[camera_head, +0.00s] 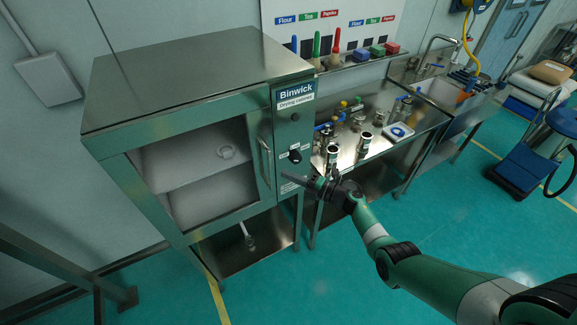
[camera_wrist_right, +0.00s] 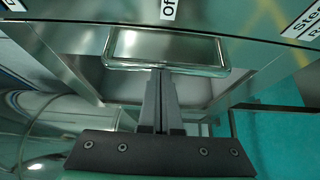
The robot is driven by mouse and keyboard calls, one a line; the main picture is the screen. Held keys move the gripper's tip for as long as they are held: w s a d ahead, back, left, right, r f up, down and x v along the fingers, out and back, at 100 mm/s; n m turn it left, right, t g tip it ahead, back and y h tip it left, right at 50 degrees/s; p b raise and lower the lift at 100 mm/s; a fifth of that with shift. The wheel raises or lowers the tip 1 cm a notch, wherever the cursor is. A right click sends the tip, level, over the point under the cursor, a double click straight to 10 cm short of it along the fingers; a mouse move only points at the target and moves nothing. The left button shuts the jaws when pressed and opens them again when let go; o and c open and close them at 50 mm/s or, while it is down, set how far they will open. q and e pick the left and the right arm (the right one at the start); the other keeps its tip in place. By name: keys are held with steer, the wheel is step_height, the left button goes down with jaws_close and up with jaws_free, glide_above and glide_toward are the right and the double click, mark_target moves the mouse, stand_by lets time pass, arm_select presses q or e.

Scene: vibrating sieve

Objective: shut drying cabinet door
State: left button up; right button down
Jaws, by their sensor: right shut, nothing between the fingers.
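The steel drying cabinet (camera_head: 185,75) stands at the left in the head view, with a Binwick label on its control panel. Its glass-fronted door (camera_head: 205,165) looks about flush with the cabinet front; a small gap cannot be ruled out. The door's bar handle (camera_head: 266,163) is upright at the right edge of the door. My right gripper (camera_head: 287,175) is shut and empty, in front of the panel, pointing at the handle side. In the right wrist view my shut fingers (camera_wrist_right: 160,75) reach up to the metal loop handle (camera_wrist_right: 200,70); contact cannot be told. My left gripper is out of view.
A black knob (camera_head: 295,156) sits on the panel close to my right gripper. A steel bench (camera_head: 375,155) with valves and fittings stands right of the cabinet. A blue cart (camera_head: 530,155) is at the far right. The green floor in front is clear.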

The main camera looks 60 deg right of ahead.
steer(key=s+d+b, duration=0.2)
steer(key=d+b, duration=0.4)
steer(key=d, duration=0.3)
steer(key=shift+d, duration=0.4)
steer(key=shift+s, duration=0.15)
